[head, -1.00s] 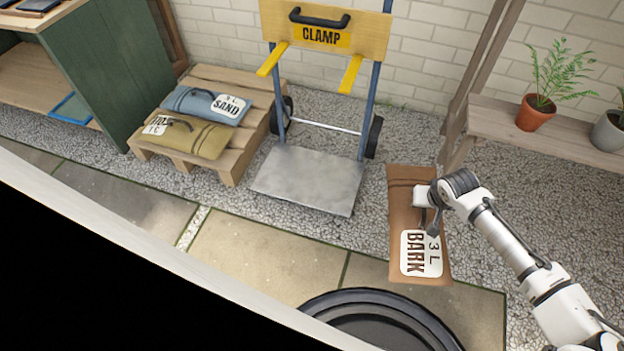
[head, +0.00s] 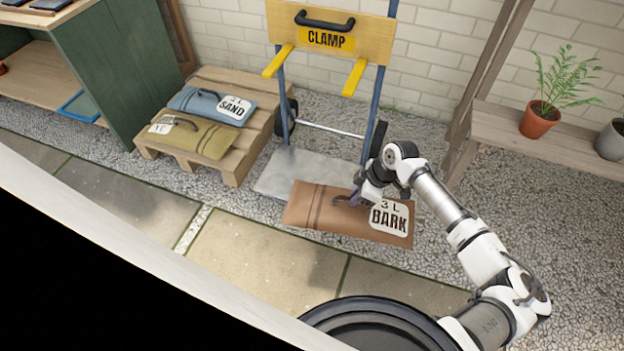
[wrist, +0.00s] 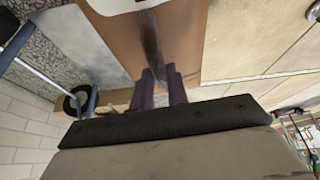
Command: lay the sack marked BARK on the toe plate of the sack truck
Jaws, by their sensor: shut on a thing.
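The brown sack marked BARK (head: 320,222) hangs level across the picture in the head view, in front of the toe plate and hiding its front edge. My gripper (head: 358,197) is shut on the sack's dark handle. The wrist view shows my gripper's fingers (wrist: 158,88) closed on the handle strap, with the brown sack (wrist: 190,35) beyond. The sack truck's grey metal toe plate (head: 285,172) is bare where it shows. The sack appears held above the ground, but its exact height I cannot tell.
A wooden pallet (head: 238,165) at left holds the blue SAND sack (head: 205,104) and an olive sack (head: 212,138). The truck's yellow arms (head: 354,77) stick out below the CLAMP board (head: 372,32). A bench (head: 500,130) with potted plants stands at right.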

